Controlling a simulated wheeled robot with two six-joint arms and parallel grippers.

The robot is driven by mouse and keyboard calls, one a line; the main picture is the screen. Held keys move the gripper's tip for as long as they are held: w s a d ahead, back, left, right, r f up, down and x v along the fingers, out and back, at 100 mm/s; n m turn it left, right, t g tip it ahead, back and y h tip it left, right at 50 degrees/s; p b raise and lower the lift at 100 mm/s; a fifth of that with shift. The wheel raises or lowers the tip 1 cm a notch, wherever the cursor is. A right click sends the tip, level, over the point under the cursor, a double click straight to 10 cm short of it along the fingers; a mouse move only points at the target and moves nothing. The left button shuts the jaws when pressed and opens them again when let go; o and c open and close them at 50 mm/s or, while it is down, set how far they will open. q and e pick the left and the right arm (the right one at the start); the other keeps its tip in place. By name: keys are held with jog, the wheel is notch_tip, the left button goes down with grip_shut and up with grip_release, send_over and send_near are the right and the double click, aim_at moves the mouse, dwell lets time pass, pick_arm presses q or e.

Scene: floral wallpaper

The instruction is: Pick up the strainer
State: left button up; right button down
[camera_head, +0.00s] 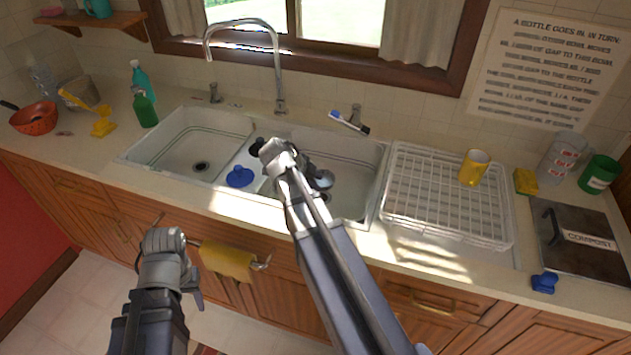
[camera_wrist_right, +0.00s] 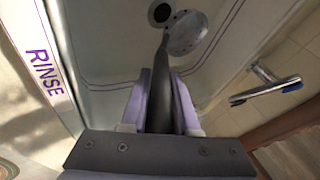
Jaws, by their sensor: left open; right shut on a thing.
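The strainer shows in the right wrist view as a round, pale metal disc with holes (camera_wrist_right: 188,33) on a dark handle. My right gripper (camera_wrist_right: 162,80) is shut on that handle. In the head view, my right gripper (camera_head: 278,156) is over the double sink's divider, and its wrist hides most of the strainer. A small round metal part (camera_head: 322,180) shows just right of the wrist, over the right basin. My left gripper (camera_head: 165,242) is open and empty, in front of the cabinets below the counter edge.
The double sink (camera_head: 130,158) has a blue lid-like thing (camera_head: 240,177) on its divider. A faucet (camera_head: 279,90) stands behind. A white dish rack (camera_head: 400,152) and yellow mug (camera_head: 474,167) are at right. A yellow towel (camera_head: 227,262) hangs in front.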

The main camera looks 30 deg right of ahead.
pick_arm(q)
jog(key=shift+r+p, duration=0.9)
jog(key=shift+r, duration=0.55)
pick_arm(e)
jog(key=shift+r, duration=1.5)
pick_arm(q)
jog(key=shift+r, duration=0.1)
notch_tip(320, 180, up, 8)
jog(key=p, duration=0.8)
pick_arm(e)
notch_tip(320, 180, up, 8)
jog(key=shift+r, duration=0.1)
